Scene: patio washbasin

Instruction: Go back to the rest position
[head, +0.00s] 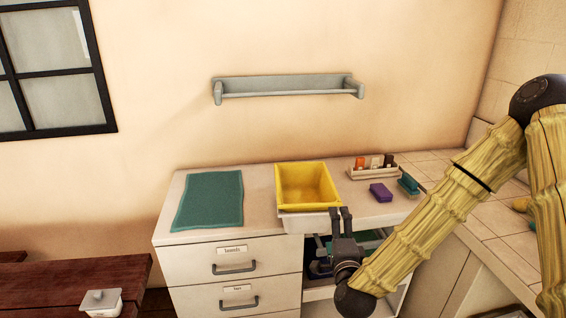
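My gripper (341,212) is in front of the counter, at the front right corner of the yellow basin (305,187). Its two dark fingers point up and stand a little apart, with nothing seen between them. The fingers overlap the picture of the basin's white front edge (303,222); I cannot tell whether they touch it. My arm reaches in from the right, bent at a high elbow.
On the white counter (258,212) lie a green mat (210,199), a purple sponge (380,192), a teal brush (409,184) and a caddy of bottles (373,171). Drawers and an open shelf (318,290) are below. A wall rail (288,86) hangs above. A wooden bench (75,285) stands left.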

